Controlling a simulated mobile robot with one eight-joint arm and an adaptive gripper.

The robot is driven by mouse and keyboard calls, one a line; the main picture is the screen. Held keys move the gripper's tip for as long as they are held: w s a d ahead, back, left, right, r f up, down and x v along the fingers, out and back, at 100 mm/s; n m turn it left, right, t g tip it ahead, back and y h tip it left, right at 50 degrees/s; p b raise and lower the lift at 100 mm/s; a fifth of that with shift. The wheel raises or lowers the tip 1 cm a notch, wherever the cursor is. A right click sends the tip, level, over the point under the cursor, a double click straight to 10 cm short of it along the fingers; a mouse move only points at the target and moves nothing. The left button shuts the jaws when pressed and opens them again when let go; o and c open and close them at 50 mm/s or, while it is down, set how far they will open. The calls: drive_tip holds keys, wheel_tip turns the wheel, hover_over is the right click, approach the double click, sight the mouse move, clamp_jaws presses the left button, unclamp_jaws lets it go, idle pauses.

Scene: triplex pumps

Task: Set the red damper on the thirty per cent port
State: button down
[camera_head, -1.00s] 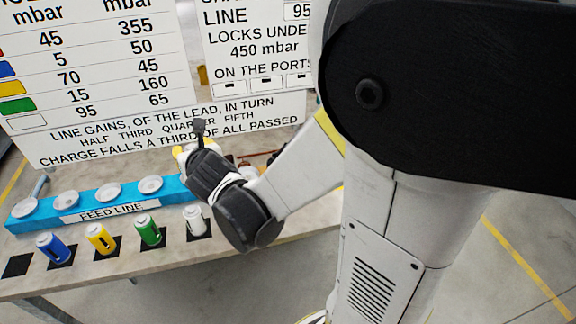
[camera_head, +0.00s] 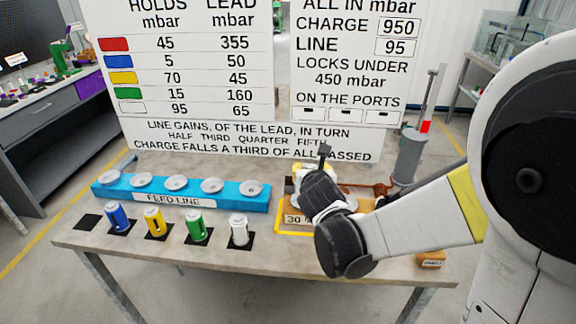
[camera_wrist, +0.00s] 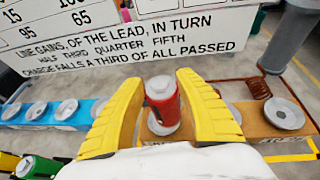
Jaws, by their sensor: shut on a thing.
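The red damper (camera_wrist: 163,108), a red cylinder with a pale cap, stands upright between the yellow fingers of my gripper (camera_wrist: 162,108) in the wrist view. My gripper is shut on it. In the head view my gripper (camera_head: 318,178) is over the brown port block, and the damper is hidden behind it. The block's front label (camera_head: 292,219) reads "30", with the rest covered. A grey port rim shows around the damper's foot in the wrist view; I cannot tell whether the damper touches it. Another round port (camera_wrist: 285,114) lies to the right.
The blue feed line (camera_head: 180,202) with several round seats is at the left. Blue (camera_head: 118,217), yellow (camera_head: 155,223), green (camera_head: 195,226) and white (camera_head: 238,230) dampers stand on black squares in front. Sign boards (camera_head: 195,60) rise behind. A grey cylinder (camera_head: 408,155) stands at right.

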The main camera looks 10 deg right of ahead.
drive_tip(key=shift+w+a+f+b, duration=0.15)
drive_tip(key=shift+w+f+b, duration=0.3)
drive_tip(key=shift+f, duration=0.45)
drive_tip(key=shift+w+a+f+b, duration=0.15)
drive_tip(key=shift+w+f+b, duration=0.25)
drive_tip(key=shift+f, duration=0.55)
drive_tip(key=shift+w+a+f+b, duration=0.15)
drive_tip(key=shift+w+f+b, duration=0.15)
drive_tip(key=shift+f+b, duration=0.45)
drive_tip(key=shift+f, duration=0.2)
drive_tip(key=shift+f, duration=0.2)
drive_tip(key=c, duration=0.9)
unclamp_jaws()
drive_tip(key=shift+r, duration=0.1)
